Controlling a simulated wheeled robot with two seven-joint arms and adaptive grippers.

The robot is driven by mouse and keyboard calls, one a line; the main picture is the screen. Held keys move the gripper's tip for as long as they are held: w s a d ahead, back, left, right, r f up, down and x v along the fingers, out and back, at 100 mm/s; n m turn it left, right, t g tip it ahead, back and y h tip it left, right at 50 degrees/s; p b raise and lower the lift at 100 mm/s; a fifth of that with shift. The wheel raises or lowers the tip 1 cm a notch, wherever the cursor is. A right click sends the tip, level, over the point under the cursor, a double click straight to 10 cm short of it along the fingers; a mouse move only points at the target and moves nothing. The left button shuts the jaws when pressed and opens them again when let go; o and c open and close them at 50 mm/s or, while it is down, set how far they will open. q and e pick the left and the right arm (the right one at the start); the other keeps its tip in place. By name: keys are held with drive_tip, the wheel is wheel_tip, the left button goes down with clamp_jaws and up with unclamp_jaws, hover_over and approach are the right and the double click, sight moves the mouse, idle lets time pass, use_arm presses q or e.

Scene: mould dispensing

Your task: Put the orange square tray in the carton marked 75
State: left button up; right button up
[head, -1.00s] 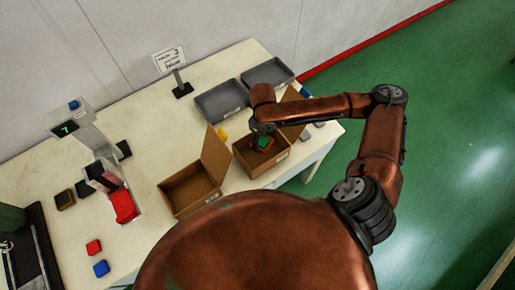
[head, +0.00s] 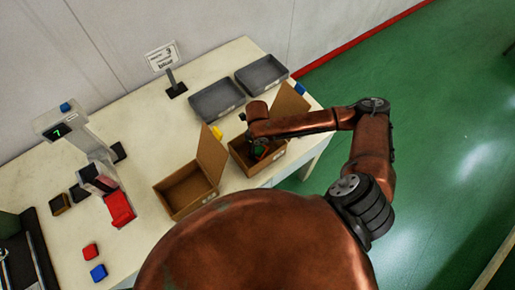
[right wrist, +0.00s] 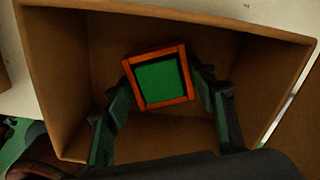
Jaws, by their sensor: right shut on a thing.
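The orange square tray (right wrist: 158,82) has an orange rim and a green inside. My right gripper (right wrist: 161,88) is shut on it, with a finger at its left and right sides. In the right wrist view the tray is inside the walls of an open carton (right wrist: 62,90). In the head view this is the right-hand carton (head: 272,162), and only a bit of the tray shows under my right gripper (head: 257,149). I cannot read a number on the carton, nor tell if the tray touches its floor. My left gripper is not in view.
Another open carton (head: 180,194) stands just left, its lid flap raised. Two grey bins (head: 217,98) lie behind. A scale with a display (head: 62,130), a red tray (head: 119,209), and small red (head: 90,252) and blue (head: 98,272) pieces are at the left.

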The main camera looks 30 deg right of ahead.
drive_tip(key=shift+f, duration=0.1)
drive_tip(key=o, duration=1.3)
drive_tip(key=shift+o, duration=0.2)
wheel_tip(320, 180, up, 12)
drive_tip(key=p, duration=0.1)
